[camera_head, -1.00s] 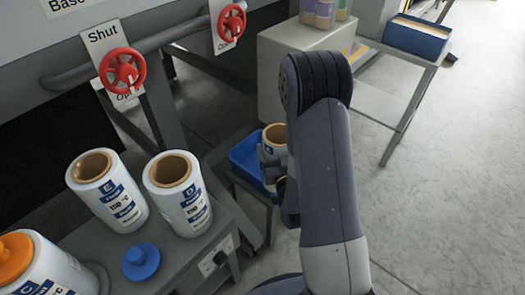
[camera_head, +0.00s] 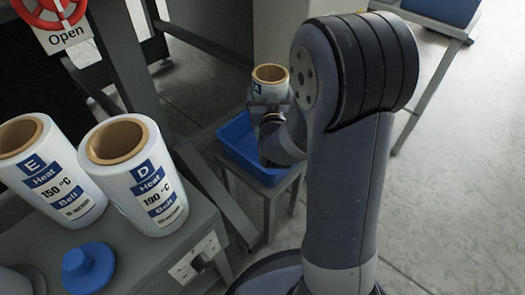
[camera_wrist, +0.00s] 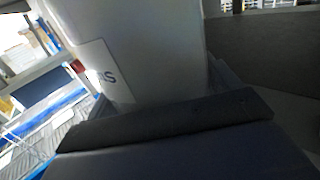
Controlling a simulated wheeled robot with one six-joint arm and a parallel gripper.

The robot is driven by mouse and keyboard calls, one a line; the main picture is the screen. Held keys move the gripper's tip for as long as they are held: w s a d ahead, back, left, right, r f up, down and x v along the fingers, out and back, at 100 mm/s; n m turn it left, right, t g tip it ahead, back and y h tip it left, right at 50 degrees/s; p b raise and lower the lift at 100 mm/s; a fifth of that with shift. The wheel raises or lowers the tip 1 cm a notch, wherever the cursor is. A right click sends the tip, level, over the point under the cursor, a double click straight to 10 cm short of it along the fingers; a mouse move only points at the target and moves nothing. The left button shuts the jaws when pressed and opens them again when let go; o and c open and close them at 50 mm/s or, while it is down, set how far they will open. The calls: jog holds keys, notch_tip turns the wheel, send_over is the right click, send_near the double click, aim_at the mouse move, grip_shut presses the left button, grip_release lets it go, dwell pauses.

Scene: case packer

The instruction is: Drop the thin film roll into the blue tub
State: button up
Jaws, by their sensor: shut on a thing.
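The film roll (camera_head: 270,75) is a white cylinder with a brown core and a blue label patch, upright in my gripper (camera_head: 270,103). My gripper is shut on it. In the wrist view the roll (camera_wrist: 150,45) fills the upper middle, a white surface with part of a printed label, just beyond my gripper's dark edge. The blue tub (camera_head: 236,131) stands on a small grey stand. In the head view the roll appears above and behind the tub's middle, and my gripper and arm hide part of the tub. The tub's floor is mostly hidden.
Two larger white rolls, E (camera_head: 45,170) and D (camera_head: 135,175), stand on the grey bench at left beside a blue knobbed cap (camera_head: 88,268). A red valve wheel (camera_head: 48,10) is at upper left. Open floor (camera_head: 450,180) lies at right.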

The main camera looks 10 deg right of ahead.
notch_tip(320, 180, down, 6)
jog(key=b, duration=0.3)
jog(key=shift+r, duration=0.15)
jog(key=o, duration=0.9)
jog(key=shift+o, duration=0.2)
jog(key=s+a, duration=0.1)
jog(key=s, duration=0.9)
jog(key=shift+s+a+p, duration=0.3)
jog(key=shift+s, duration=0.1)
